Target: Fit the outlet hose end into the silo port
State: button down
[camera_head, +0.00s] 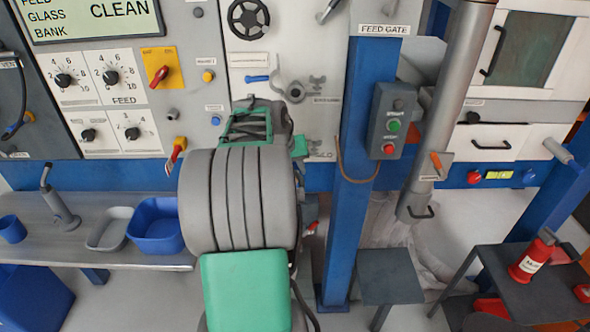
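My arm fills the centre, with its grey ribbed link and green covers. Its far end, where my gripper (262,122) is, sits in front of the white panel; the fingers cannot be made out, so open or shut is unclear. A thick grey pipe (447,120) slants down at the right to a lower end with a black handle (416,212); I cannot tell whether it is the outlet hose. No silo port is clearly identifiable.
A blue post (362,150) with a green-and-red button box (391,121) stands right of my arm. A bench (135,257) with a blue tub (156,229) is at left. A dark stool (391,277) and a table with a red bottle (530,259) are at right.

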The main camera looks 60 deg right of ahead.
jog(key=shift+w+d, duration=0.25)
jog(key=shift+d, duration=0.2)
jog(key=c, duration=1.1)
grip_release()
jog(key=shift+f, duration=0.1)
jog(key=v, duration=0.8)
